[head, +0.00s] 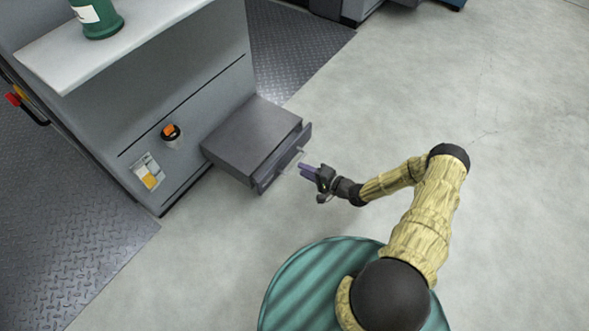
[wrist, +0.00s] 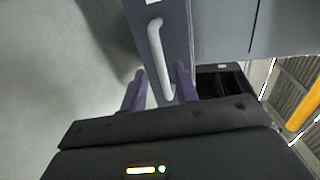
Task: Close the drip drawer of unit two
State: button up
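The drip drawer (head: 250,132) is a dark grey box sticking out from the lower side of the grey ink unit (head: 190,75). Its front panel (wrist: 178,22) carries a pale bar handle (wrist: 157,48), also visible in the head view (head: 291,161). My gripper (head: 304,169) is just in front of the handle, with purple fingers. In the wrist view my gripper (wrist: 160,84) is open, with one finger on each side of the handle's near end and gaps showing. I cannot tell if either finger touches it. No unit number is readable.
A black knob with an orange top (head: 170,132) and a label (head: 149,173) are on the unit's side. A green can (head: 97,18) stands on the pale shelf (head: 110,45). Tread plate (head: 75,235) lies at left. The concrete floor around the drawer's front is clear.

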aim_at(294, 165)
jog(key=b+x, duration=0.2)
jog(key=x, duration=0.3)
jog(key=shift+w+f, duration=0.15)
jog(key=shift+a, duration=0.1)
grip_shut()
